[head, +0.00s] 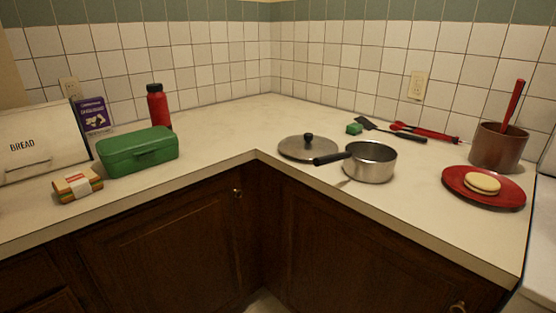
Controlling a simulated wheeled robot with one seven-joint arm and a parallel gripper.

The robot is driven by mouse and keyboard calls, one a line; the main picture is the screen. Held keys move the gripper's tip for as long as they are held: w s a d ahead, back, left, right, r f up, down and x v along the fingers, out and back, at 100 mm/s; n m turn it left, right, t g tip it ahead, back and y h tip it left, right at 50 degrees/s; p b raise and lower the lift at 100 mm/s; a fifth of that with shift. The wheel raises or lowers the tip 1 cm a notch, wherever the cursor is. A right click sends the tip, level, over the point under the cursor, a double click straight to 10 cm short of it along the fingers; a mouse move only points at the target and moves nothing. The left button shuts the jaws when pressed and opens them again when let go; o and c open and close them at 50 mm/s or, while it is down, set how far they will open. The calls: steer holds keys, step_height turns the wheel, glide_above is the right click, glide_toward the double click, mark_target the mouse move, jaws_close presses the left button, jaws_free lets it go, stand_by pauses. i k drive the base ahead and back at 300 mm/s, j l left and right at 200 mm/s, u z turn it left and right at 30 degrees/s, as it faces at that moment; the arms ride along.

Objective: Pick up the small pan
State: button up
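The small pan (370,165) is a silver metal saucepan with a dark handle. It stands upright on the right arm of the corner counter, close to the front edge. Its handle (331,158) points left and reaches over the near rim of a flat silver lid (306,148) with a black knob. I cannot tell whether the handle touches the lid. The pan looks empty from here, though its bottom is only partly visible. My gripper is not in view.
Right of the pan are a red plate (484,200) with a bun and a brown pot (498,148) with a red utensil. Behind lie a green block (354,128), a black spatula (402,134) and red tongs (424,131). A green box (138,152) and red bottle (158,107) stand left. The counter corner is clear.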

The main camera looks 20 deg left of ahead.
mark_target(368, 162)
steer(key=u, duration=0.3)
steer(key=z, duration=1.75)
steer(key=u, duration=1.75)
steer(key=i+z, duration=0.35)
steer(key=i+j+z, duration=0.15)
steer(key=i+z, duration=0.25)
steer(key=i+j+z, duration=0.35)
steer(key=i+l, duration=0.1)
